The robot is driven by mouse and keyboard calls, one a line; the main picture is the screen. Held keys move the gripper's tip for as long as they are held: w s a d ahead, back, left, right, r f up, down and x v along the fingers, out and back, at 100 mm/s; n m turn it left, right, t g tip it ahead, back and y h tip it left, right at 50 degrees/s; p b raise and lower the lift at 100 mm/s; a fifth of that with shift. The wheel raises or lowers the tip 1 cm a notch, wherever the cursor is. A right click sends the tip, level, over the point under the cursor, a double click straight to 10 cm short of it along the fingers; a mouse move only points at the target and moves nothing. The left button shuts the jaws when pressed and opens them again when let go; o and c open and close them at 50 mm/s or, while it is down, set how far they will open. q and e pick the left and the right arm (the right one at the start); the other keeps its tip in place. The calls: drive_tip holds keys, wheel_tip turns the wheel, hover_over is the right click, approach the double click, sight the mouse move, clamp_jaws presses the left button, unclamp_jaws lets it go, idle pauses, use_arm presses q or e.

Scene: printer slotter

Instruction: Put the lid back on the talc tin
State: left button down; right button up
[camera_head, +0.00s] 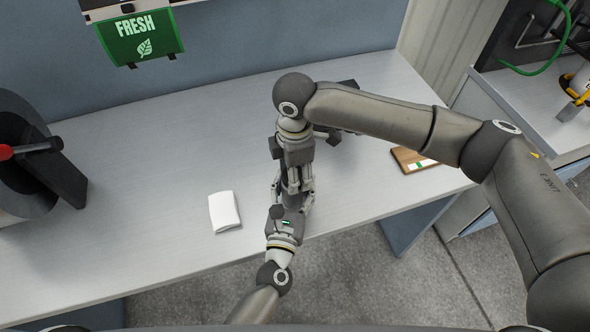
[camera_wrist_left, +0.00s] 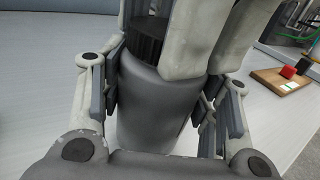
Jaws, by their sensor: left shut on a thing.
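The talc tin is a smooth grey container (camera_wrist_left: 160,105) standing upright between the fingers of my left gripper (camera_head: 290,205), which is shut on it; the gripper also shows in the left wrist view (camera_wrist_left: 162,110). A black ribbed lid (camera_wrist_left: 147,42) is at the top of the tin, partly hidden by pale fingers. My right gripper (camera_head: 295,188) reaches down from above, its fingers around the lid. Whether they grip it, and whether the lid is fully seated, I cannot tell. In the head view the tin (camera_head: 290,196) is mostly covered by both grippers.
A white flat object (camera_head: 224,211) lies on the table (camera_head: 150,170) left of the grippers. A dark round machine (camera_head: 25,150) stands at the left. The table's front edge is close to the grippers.

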drive_tip(key=shift+m, duration=0.9)
drive_tip(key=shift+c, duration=0.3)
drive_tip(key=o, duration=1.2)
wheel_tip(320, 180, up, 12)
use_arm(q)
drive_tip(key=shift+c, duration=2.1)
unclamp_jaws()
drive_tip(key=shift+s, duration=0.1)
